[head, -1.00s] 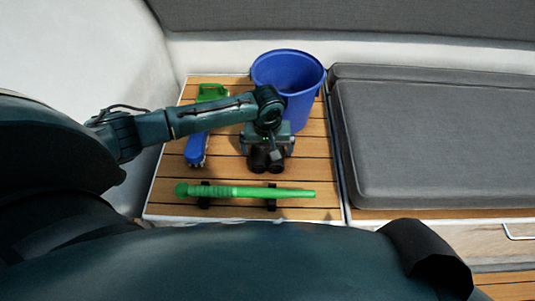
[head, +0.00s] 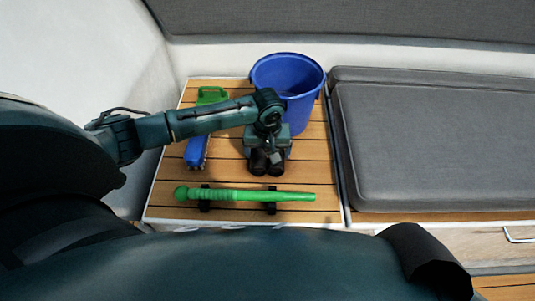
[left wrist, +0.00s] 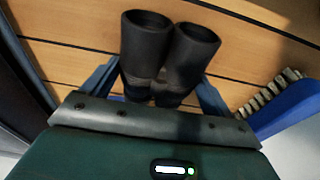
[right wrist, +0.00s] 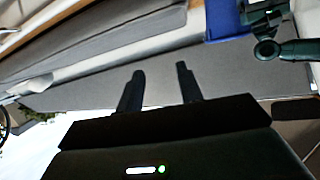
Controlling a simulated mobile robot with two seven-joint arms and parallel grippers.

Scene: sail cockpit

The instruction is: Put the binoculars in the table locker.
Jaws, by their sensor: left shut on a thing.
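The black binoculars (head: 266,163) stand on the slatted wooden surface, in front of the blue bucket; their two barrels also show in the left wrist view (left wrist: 168,48). My left gripper (left wrist: 160,90) comes down over them from above, with one blue finger on each side, and is shut on them. In the head view the wrist hides their upper part. My right gripper (right wrist: 160,90) shows only in the right wrist view, its two dark fingers apart with nothing between them. I cannot make out the table locker for certain.
A blue bucket (head: 287,80) stands behind the binoculars. A blue and green brush (head: 197,150) lies left of them. A green rod (head: 245,195) lies on black holders in front. Grey cushions (head: 430,140) fill the right side, above a drawer front with a handle (head: 520,235).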

